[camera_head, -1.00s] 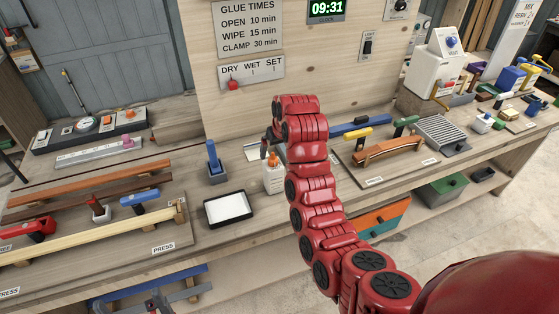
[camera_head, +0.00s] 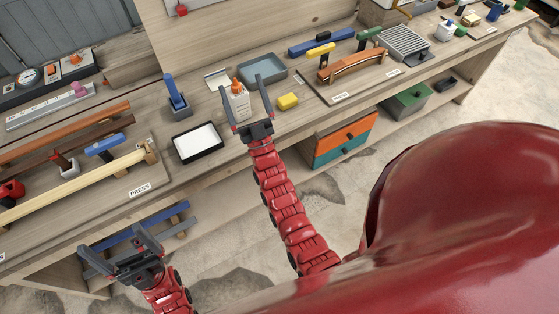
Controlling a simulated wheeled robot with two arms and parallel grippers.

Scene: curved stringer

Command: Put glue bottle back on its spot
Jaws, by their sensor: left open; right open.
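The glue bottle (camera_head: 239,104) is white with an orange cap and a dark label. It stands upright on the workbench (camera_head: 215,170), right of a white tray. My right gripper (camera_head: 243,86) is open, and its two fingers show on either side of the bottle. I cannot tell if they touch it. The bottle's lower part is partly hidden by the gripper. My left gripper (camera_head: 112,240) is open and empty, low in front of the bench's front edge. No marked spot for the bottle can be made out.
The black-rimmed white tray (camera_head: 198,143) and a blue-handled tool in a holder (camera_head: 176,97) stand to the left. A grey-blue tray (camera_head: 262,70) is behind, and a yellow sponge-like block (camera_head: 288,101) lies to the right.

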